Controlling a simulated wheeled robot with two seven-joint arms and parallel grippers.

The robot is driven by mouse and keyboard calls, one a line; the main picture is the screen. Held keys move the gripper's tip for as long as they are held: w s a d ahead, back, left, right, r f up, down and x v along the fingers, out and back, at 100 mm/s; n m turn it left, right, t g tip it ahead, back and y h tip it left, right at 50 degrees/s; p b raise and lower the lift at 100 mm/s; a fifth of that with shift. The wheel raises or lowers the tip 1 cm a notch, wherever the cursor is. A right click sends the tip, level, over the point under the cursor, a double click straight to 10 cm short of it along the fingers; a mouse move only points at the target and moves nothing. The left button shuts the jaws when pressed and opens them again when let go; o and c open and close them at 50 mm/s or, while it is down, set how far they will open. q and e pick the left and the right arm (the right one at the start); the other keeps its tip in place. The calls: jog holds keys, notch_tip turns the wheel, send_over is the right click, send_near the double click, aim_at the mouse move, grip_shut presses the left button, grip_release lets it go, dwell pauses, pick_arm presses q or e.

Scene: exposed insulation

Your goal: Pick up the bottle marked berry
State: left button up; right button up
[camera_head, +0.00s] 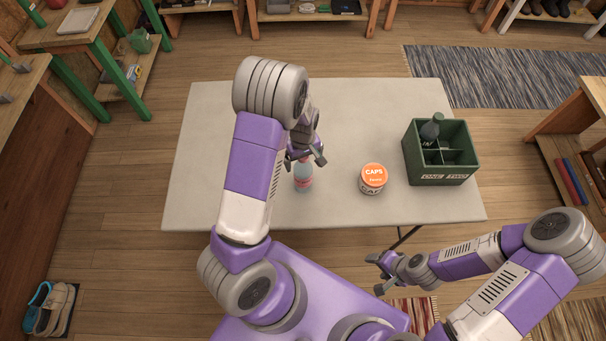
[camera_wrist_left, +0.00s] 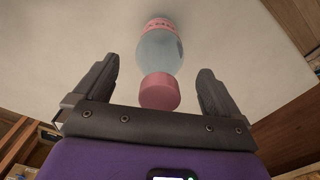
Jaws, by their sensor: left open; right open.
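A clear pale-blue bottle with a pink cap and pink label band (camera_head: 303,178) stands on the table, left of the middle. It also shows in the left wrist view (camera_wrist_left: 160,62), its cap between the two fingers; the label's words are too small to read. My left gripper (camera_head: 306,160) is open, right above and around the bottle's top, not closed on it. My right gripper (camera_head: 377,274) is open and empty, off the table's front edge at the right. A dark bottle (camera_head: 430,130) stands in a compartment of the green crate (camera_head: 441,179).
An orange-lidded tub marked CAPS (camera_head: 373,178) stands between the bottle and the crate. The crate's front reads ONE and TWO. The pale table (camera_head: 220,150) is otherwise bare, with free room at the back and left. Shelves stand around the room.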

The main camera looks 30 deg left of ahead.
pick_arm(q)
notch_tip(320, 180, down, 2)
jog(key=shift+f, duration=0.2)
jog(key=c, duration=1.4)
